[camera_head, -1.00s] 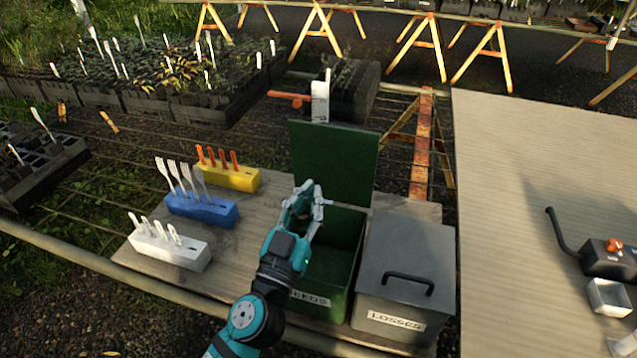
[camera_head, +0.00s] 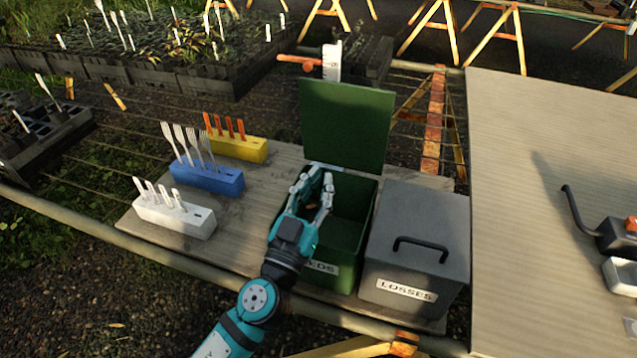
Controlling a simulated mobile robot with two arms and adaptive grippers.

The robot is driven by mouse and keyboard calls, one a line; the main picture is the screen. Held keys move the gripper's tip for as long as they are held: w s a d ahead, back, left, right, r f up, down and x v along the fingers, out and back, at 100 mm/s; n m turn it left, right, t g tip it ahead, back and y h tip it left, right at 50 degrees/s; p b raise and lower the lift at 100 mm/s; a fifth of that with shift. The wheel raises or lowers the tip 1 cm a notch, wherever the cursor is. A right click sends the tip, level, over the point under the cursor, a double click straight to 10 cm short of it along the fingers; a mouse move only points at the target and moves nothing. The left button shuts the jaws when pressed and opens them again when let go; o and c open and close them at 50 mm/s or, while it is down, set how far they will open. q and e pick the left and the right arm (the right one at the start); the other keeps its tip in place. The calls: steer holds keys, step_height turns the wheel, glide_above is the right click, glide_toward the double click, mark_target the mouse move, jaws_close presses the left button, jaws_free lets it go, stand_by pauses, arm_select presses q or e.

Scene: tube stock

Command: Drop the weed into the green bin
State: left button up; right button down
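The green bin (camera_head: 375,215) stands on the wooden board with its lid (camera_head: 346,125) raised at the back. Its front label is partly covered by my arm and ends in "DS". My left gripper (camera_head: 321,176) is over the bin's opening at its left side, with the fingers pointing away from me. A small brownish spot shows between the fingers, but I cannot make out whether it is a weed. I cannot tell how far the fingers are closed. Much of the bin's inside is in shadow or hidden. My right gripper is out of view.
A closed grey bin marked LOSSES (camera_head: 418,240) stands right beside the green one. White (camera_head: 175,218), blue (camera_head: 207,180) and yellow (camera_head: 238,149) label blocks stand to the left. Plant trays (camera_head: 180,80) are at the back left.

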arm_select(q)
steer(key=o, duration=0.4)
steer(key=shift+o, duration=0.2)
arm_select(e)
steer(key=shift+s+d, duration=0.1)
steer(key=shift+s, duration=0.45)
arm_select(q)
steer(key=v, duration=1.2)
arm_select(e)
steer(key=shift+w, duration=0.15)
arm_select(q)
steer(key=shift+f, duration=0.1)
